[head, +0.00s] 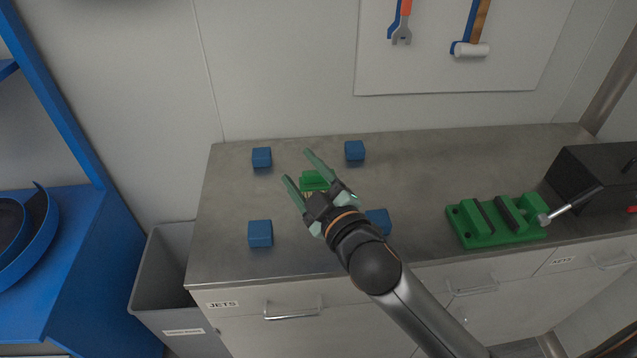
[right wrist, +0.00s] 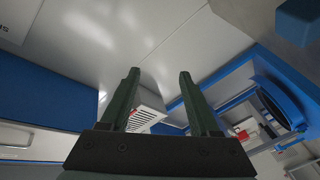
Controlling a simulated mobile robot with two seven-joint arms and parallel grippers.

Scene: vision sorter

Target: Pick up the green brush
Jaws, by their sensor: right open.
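The green brush (head: 314,180) lies on the grey worktop (head: 420,170), among several blue blocks. Its tan lower part shows just below the green, and my gripper hides some of it. My right gripper (head: 297,172) is open and empty, with its fingers pointing up and left over the worktop around the brush's place in the picture. The right wrist view shows the two open fingers (right wrist: 158,82) with nothing between them, facing walls and ceiling; the brush is not in that view. My left gripper is in neither view.
Blue blocks (head: 260,233) stand around the brush; one (head: 379,220) is beside my right wrist. A green vise (head: 490,222) and a black box (head: 590,180) occupy the worktop's right. A grey bin (head: 165,270) stands left of the cabinet. The worktop's middle right is clear.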

